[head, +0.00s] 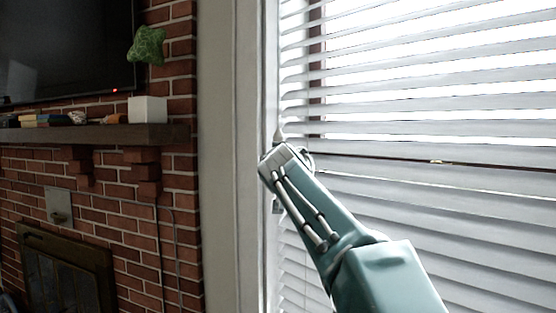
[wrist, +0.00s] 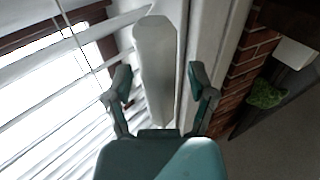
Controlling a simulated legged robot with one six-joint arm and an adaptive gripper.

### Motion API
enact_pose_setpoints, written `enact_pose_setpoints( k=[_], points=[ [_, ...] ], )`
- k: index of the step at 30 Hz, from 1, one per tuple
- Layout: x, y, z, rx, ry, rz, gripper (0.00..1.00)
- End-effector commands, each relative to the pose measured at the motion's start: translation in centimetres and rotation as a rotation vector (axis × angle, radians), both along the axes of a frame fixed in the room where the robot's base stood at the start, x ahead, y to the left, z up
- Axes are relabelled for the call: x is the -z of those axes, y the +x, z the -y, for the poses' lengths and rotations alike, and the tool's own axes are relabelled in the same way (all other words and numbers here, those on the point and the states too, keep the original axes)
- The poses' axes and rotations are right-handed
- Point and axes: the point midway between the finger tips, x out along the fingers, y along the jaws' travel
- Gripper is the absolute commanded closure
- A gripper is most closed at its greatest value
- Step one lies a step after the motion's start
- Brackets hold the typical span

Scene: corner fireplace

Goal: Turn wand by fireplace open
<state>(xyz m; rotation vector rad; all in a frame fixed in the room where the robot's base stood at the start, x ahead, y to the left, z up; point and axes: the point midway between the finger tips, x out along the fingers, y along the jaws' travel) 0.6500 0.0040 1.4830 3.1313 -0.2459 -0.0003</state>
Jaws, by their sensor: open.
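The wand (wrist: 155,70) is a pale, faceted rod beside the window frame. In the wrist view it lies between the two fingers of my gripper (wrist: 159,82), with gaps visible on both sides. In the head view my gripper (head: 285,158) is at the left edge of the blinds (head: 430,100). A pale pointed piece (head: 279,135), seemingly part of the wand, shows just above it, and my gripper hides much of the rest. The blinds have white slats, with bright gaps in the upper part and little light through the lower part.
The white window trim (head: 248,150) stands close to the left of my gripper. Farther left are the brick fireplace (head: 130,225), a dark mantel (head: 85,134) with a white plant pot (head: 148,110), and a television (head: 65,50).

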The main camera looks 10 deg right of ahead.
Motion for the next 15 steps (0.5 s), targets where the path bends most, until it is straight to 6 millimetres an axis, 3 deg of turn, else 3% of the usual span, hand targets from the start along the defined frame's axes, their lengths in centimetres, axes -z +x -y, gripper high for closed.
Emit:
enact_pose_setpoints(
  k=[1,2,6,15],
  points=[
    [0.03,0.01,-0.02,0.000,0.000,-0.001,0.29],
    [0.04,0.01,-0.02,0.000,0.000,-0.001,0.38],
    [0.05,0.01,-0.03,0.000,0.000,-0.001,1.00],
    [0.04,0.01,-0.06,-0.001,0.000,0.000,1.00]
  ],
)
